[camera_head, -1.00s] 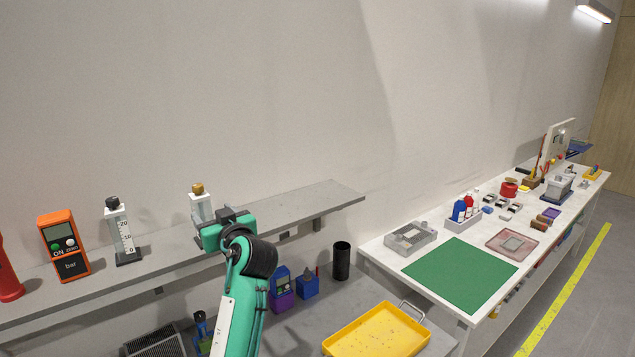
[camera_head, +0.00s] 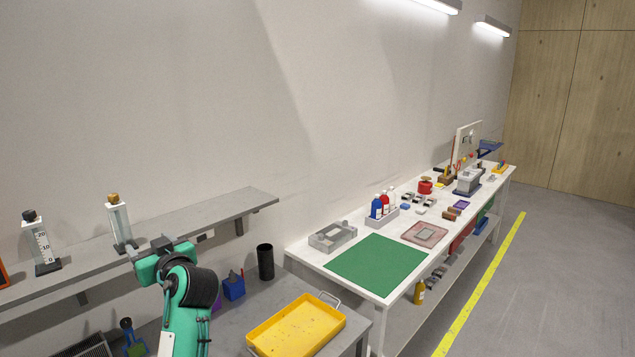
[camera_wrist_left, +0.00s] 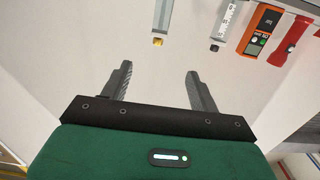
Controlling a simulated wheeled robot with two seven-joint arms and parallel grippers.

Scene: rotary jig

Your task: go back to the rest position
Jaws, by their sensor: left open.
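My right gripper is in neither view.
Below are a black cylinder (camera_head: 265,262), a blue container (camera_head: 233,286) and a yellow tray (camera_head: 298,327). The white table (camera_head: 303,262) with a green mat (camera_head: 377,263) extends right. Floor is clear beyond the yellow line.

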